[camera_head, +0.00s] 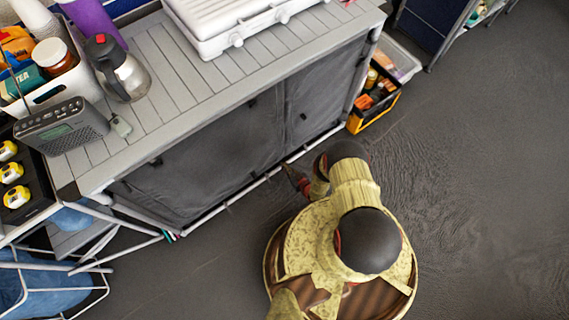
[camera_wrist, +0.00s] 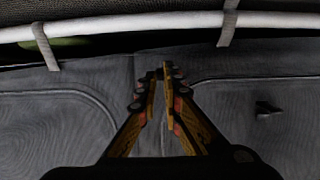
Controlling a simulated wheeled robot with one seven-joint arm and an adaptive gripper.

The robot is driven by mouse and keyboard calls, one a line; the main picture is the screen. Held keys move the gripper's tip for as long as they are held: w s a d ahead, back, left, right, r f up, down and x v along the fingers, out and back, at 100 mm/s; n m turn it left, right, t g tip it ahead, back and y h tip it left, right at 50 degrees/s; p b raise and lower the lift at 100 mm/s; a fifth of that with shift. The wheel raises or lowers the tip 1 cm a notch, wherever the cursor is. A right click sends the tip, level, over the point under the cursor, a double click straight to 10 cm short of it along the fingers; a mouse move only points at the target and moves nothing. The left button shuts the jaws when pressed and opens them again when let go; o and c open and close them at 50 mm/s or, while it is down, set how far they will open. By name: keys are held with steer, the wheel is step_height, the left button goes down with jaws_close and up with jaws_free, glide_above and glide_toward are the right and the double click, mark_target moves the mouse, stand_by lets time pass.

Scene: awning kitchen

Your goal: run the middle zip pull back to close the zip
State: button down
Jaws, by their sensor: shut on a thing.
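The grey fabric front of the cabinet (camera_head: 218,145) hangs under the slatted counter, its panels looking closed over. My gripper (camera_head: 298,182) is low at this front, near the bottom rail and right of centre. In the wrist view my gripper (camera_wrist: 161,72) has its fingertips together against the fabric, by a vertical seam (camera_wrist: 131,75). It is shut on the middle zip pull, which the fingertips hide. Another dark pull (camera_wrist: 268,108) stands out from the fabric to the right in the wrist view. Small dark pulls also show on the front in the head view (camera_head: 252,103).
A pale rail (camera_wrist: 130,27) with grey straps crosses the top of the wrist view, close to the fingertips. A black and yellow crate (camera_head: 372,112) stands at the cabinet's right end. A kettle (camera_head: 118,72) and radio (camera_head: 62,126) sit on the counter. The floor at right is clear.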

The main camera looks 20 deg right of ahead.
steer(key=shift+f, duration=0.2)
steer(key=c, duration=1.9)
jaws_free()
steer(key=shift+r, duration=0.2)
steer(key=shift+r, duration=4.8)
